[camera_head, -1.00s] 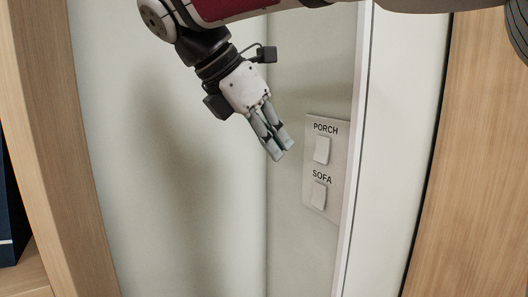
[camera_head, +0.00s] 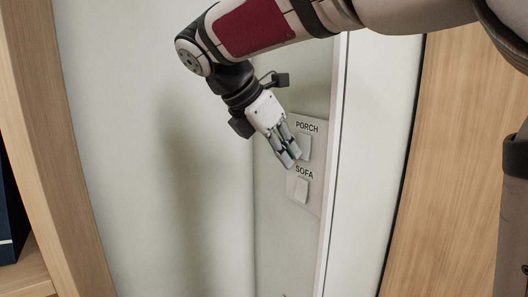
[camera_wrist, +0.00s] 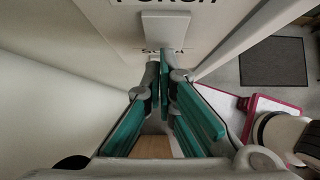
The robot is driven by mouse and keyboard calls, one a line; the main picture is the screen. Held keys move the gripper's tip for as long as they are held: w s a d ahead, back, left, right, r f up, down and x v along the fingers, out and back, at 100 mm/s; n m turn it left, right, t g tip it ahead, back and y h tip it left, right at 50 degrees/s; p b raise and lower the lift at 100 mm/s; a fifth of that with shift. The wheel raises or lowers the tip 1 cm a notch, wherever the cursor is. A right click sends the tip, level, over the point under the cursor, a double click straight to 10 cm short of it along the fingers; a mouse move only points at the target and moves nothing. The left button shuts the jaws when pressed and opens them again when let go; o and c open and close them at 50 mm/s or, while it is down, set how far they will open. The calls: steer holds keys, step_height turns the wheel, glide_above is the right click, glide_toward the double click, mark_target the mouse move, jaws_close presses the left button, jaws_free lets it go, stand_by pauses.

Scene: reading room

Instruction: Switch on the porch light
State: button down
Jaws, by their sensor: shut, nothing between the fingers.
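A pale switch plate (camera_head: 313,174) is on the wall, with a PORCH rocker (camera_head: 305,147) above a SOFA rocker (camera_head: 302,190). My gripper (camera_head: 292,160) is shut and empty, pointing down and right. In the head view its fingertips overlap the plate at the lower left of the PORCH rocker and above the SOFA label. In the wrist view the PORCH rocker (camera_wrist: 164,29) is just beyond the fingertips (camera_wrist: 162,62), under the partly cropped PORCH label. I cannot tell whether the fingers touch it or which way it is tipped. The SOFA rocker is hidden there.
A pale door-frame-like edge (camera_head: 338,170) stands close to the right of the plate. Wooden panels flank the wall at the left (camera_head: 50,120) and right (camera_head: 440,150). The wall left of the plate is bare. A dark mat (camera_wrist: 272,62) lies on the floor.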

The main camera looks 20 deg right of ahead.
steer(key=shift+w+d+f+h, duration=0.15)
steer(key=shift+d+f+h, duration=0.1)
steer(key=shift+h, duration=0.15)
steer(key=shift+r, duration=0.15)
steer(key=shift+r+p, duration=0.3)
steer(key=shift+r, duration=0.45)
